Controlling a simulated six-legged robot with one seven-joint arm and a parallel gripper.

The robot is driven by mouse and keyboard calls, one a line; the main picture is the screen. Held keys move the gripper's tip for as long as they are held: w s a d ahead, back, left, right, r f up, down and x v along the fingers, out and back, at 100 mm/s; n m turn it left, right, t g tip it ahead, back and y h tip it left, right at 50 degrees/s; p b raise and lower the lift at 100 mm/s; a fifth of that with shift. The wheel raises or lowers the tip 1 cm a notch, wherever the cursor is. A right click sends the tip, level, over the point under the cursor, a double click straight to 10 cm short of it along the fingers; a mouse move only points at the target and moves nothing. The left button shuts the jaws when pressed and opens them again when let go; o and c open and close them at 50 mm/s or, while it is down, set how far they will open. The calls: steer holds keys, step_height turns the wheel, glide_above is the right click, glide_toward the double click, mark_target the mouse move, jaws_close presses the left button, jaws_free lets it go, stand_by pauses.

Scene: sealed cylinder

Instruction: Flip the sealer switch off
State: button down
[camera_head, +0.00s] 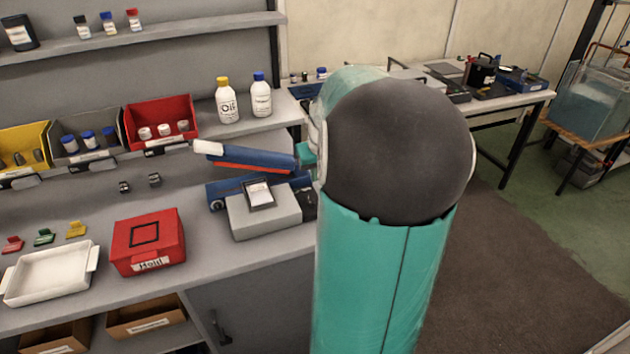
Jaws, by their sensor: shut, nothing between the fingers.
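The sealer (250,158) is on the bench left of my arm, with its long blue upper arm raised and tipped by a white handle (208,147). A red strip runs along the arm's underside. Its blue base (216,195) lies lower, partly behind a grey box. The sealer's right end is hidden by my large teal and black arm, and I cannot make out the switch. A small teal piece shows at my arm's left edge by the sealer, but no fingertips are seen; my gripper is hidden behind my arm.
A grey box with a dark-framed white top (263,213) stands in front of the sealer. A red box (149,242) and white tray (50,274) are to the left. Two bottles (228,100) stand behind. A side table (510,100) and glass tank (597,100) are at right.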

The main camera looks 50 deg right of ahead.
steer(key=shift+a+v, duration=0.25)
steer(key=shift+v, duration=0.85)
steer(key=shift+s, duration=0.15)
steer(key=w+a+r+n, duration=0.2)
steer(key=w+a+r, duration=0.1)
steer(key=a, duration=0.9)
steer(key=s+a+r+n+t+y, duration=0.1)
steer(key=s+a, duration=0.3)
steer(key=a, duration=0.8)
steer(key=s+a+r+n+t, duration=0.1)
steer(key=s+a+n, duration=0.2)
steer(key=a, duration=1)
steer(key=shift+s+a+y, duration=0.35)
steer(key=shift+s+y, duration=0.05)
steer(key=shift+s, duration=0.8)
steer(key=shift+r, duration=0.1)
